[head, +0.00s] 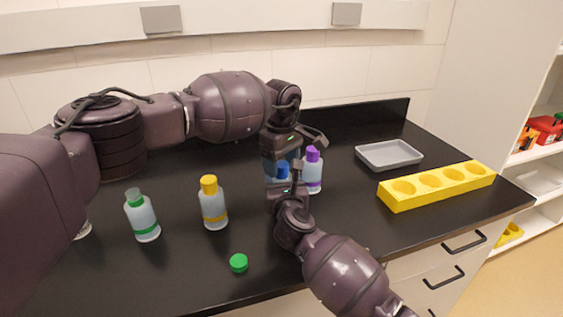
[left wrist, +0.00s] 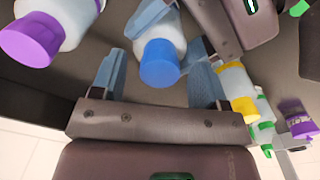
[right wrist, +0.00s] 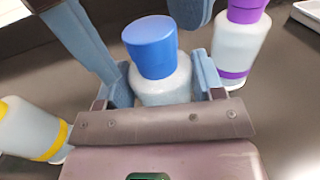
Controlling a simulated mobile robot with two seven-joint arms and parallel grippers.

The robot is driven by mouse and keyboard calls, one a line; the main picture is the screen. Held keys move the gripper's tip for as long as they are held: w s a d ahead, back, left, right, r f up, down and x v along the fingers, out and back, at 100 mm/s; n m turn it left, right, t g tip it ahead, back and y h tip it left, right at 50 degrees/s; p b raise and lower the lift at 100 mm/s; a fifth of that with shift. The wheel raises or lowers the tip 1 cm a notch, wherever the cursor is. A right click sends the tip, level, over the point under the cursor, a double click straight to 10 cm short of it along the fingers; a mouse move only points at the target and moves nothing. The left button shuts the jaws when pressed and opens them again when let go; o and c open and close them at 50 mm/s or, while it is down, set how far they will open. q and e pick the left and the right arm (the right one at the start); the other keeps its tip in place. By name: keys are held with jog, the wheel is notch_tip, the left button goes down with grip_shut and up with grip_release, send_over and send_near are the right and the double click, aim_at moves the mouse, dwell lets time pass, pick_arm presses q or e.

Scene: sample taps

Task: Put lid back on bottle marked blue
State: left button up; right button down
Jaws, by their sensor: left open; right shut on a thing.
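The bottle marked blue (right wrist: 165,90) stands between the fingers of my right gripper (right wrist: 165,85), which is shut on its body. The blue lid (right wrist: 150,45) sits on top of this bottle in the right wrist view. The lid also shows in the left wrist view (left wrist: 158,63) and, partly hidden by the grippers, in the head view (head: 282,168). My left gripper (left wrist: 160,80) is open, its fingers on either side of the lid with gaps between. The bottle's blue band is hidden.
A purple-lidded bottle (head: 313,175) stands close to the right of the grippers. A yellow-lidded bottle (head: 213,208) and a green-lidded bottle (head: 143,220) stand left. A loose green lid (head: 238,262) lies near the front edge. A grey tray (head: 388,154) and yellow rack (head: 440,188) are right.

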pick_arm(q)
jog(key=shift+r, duration=0.1)
notch_tip(320, 180, up, 12)
dwell(0.5)
pick_arm(e)
jog(key=shift+c, duration=0.8)
grip_release()
jog(key=shift+s+d, duration=0.1)
jog(key=shift+s, duration=0.45)
jog(key=s, duration=0.2)
jog(key=s+d+p, duration=0.1)
jog(key=s, duration=0.5)
jog(key=shift+s+d, duration=0.15)
jog(key=shift+s, duration=0.05)
pick_arm(q)
jog(key=shift+s+r+p, duration=0.15)
jog(key=shift+r, duration=0.65)
jog(key=shift+s+r+p, duration=0.1)
jog(key=shift+r+p, duration=0.05)
jog(key=shift+r, duration=0.65)
pick_arm(e)
jog(key=shift+s+d, duration=0.1)
jog(key=shift+s, duration=0.5)
